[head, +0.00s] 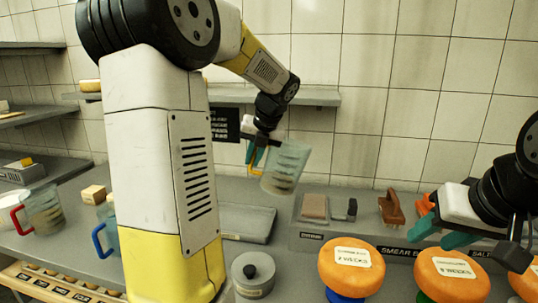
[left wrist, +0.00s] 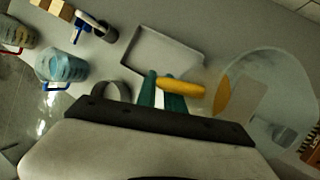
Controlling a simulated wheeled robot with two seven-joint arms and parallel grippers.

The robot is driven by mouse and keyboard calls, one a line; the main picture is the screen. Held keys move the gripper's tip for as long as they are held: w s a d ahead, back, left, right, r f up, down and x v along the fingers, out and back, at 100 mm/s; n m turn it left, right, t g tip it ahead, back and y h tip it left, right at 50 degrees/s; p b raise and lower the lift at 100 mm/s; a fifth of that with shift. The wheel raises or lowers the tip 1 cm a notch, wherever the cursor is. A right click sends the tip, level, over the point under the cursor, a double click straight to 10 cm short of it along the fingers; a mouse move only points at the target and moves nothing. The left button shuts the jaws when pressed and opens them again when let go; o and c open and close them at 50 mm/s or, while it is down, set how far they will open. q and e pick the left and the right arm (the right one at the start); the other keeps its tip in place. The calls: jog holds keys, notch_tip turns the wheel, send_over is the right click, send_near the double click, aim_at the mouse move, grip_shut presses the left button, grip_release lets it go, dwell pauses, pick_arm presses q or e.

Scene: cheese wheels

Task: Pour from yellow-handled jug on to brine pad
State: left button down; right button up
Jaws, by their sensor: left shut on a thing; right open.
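The clear yellow-handled jug (head: 287,168) is held up in the air, slightly tilted, over the back of the counter. My left gripper (head: 257,156) is shut on its yellow handle (left wrist: 183,88). In the left wrist view the jug's clear body (left wrist: 262,98) is to the right of the fingers; I cannot tell how much liquid it holds. A brownish pad (head: 314,206) lies in a small holder on the raised ledge, right of and below the jug. It may be the brine pad; its label is unreadable. My right gripper (head: 447,232) is open and empty over the ledge's right part.
A shallow grey tray (head: 250,222) lies below the jug. A red-handled jug (head: 42,210) and a blue-handled jug (head: 108,228) stand at left. A wall shelf (head: 310,97) runs behind.

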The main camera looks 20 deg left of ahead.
aim_at(256, 171)
pick_arm(q)
jog(key=shift+d+f+t+h, duration=0.1)
jog(key=shift+f+t+h, duration=0.2)
jog(key=shift+f+h, duration=0.5)
jog(key=shift+f, duration=0.1)
jog(key=shift+w+d+f+n+h, duration=0.15)
jog(key=shift+f+h, duration=0.1)
jog(key=shift+f, duration=0.2)
jog(key=shift+s+d+f+n+h, duration=0.15)
jog(key=shift+f+h, duration=0.1)
jog(key=shift+f, duration=0.2)
jog(key=shift+w+d+f, duration=0.1)
jog(key=shift+w, duration=0.1)
